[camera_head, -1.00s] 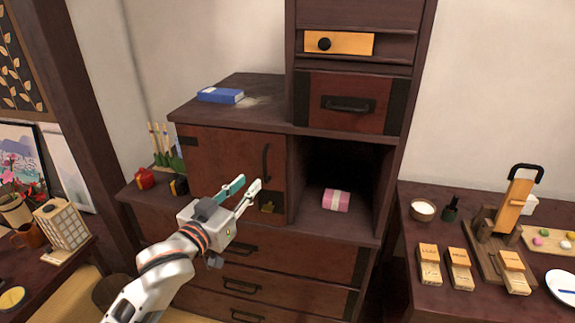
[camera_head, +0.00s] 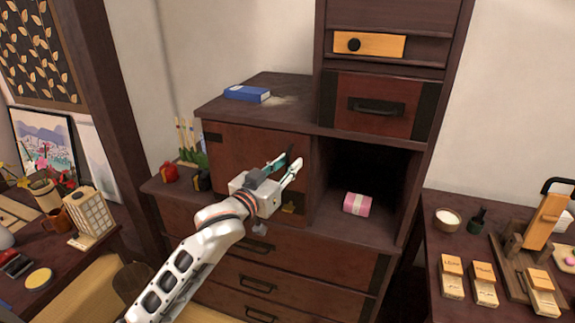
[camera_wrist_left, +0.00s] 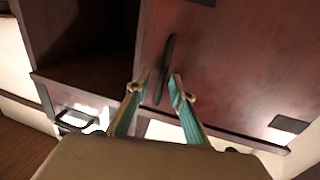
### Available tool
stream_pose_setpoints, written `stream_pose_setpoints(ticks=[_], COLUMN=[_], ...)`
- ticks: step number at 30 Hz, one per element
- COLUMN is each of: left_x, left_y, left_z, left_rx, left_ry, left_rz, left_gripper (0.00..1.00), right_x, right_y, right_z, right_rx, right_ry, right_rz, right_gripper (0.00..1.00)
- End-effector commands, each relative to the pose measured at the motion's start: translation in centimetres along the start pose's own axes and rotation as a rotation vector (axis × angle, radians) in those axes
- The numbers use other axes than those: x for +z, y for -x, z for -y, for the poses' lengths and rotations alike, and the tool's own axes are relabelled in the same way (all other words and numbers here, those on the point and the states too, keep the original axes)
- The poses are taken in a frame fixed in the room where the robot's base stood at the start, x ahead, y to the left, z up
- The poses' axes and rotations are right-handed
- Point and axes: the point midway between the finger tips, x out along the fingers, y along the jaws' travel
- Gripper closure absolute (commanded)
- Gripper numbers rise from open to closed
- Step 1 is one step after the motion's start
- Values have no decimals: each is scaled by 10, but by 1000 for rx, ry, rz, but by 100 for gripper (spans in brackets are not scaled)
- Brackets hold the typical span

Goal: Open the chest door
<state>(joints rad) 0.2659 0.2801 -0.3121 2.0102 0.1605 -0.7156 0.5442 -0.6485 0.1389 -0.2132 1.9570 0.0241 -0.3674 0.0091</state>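The chest door (camera_head: 232,152) is a reddish-brown panel, shut flush with the front of the dark wooden chest. Its dark vertical handle (camera_wrist_left: 167,60) shows clearly in the left wrist view; in the head view my gripper mostly covers it. My left gripper (camera_head: 288,166) is in front of the door at the handle. In the left wrist view the fingertips (camera_wrist_left: 160,84) are apart, with the handle's lower part between or just ahead of them. I cannot tell whether they touch it. My right gripper is out of view.
An open compartment (camera_head: 375,170) right of the door holds a pink-wrapped packet (camera_head: 357,204). Drawers (camera_head: 262,262) lie below. A blue box (camera_head: 247,94) sits on the chest top. A table with wooden blocks (camera_head: 483,284) stands right, another with a lantern (camera_head: 92,216) left.

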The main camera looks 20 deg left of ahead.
Motion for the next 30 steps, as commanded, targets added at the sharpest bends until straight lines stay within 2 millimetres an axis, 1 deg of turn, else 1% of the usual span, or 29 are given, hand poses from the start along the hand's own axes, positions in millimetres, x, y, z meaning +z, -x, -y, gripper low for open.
stream_pose_setpoints(ticks=[3,4,5,6,7,14,20,26,30], left_x=[0,0,0,0,0,0,0,-1,0], left_y=[0,0,0,0,0,1,7,24,41], left_z=[0,0,0,0,0,0,0,1,3], left_rx=[0,0,0,0,0,1,23,83,145], left_ry=[0,0,0,0,0,0,-2,-6,-7], left_rz=[0,0,0,0,0,1,2,4,6], left_gripper=[78,80,88,98,100,100,100,100,100], right_x=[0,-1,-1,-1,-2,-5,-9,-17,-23], right_y=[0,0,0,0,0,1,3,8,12], right_z=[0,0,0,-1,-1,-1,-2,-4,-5], right_rx=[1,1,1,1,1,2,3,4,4], right_ry=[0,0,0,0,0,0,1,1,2], right_rz=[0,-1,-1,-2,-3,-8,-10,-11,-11], right_gripper=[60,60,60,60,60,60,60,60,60])
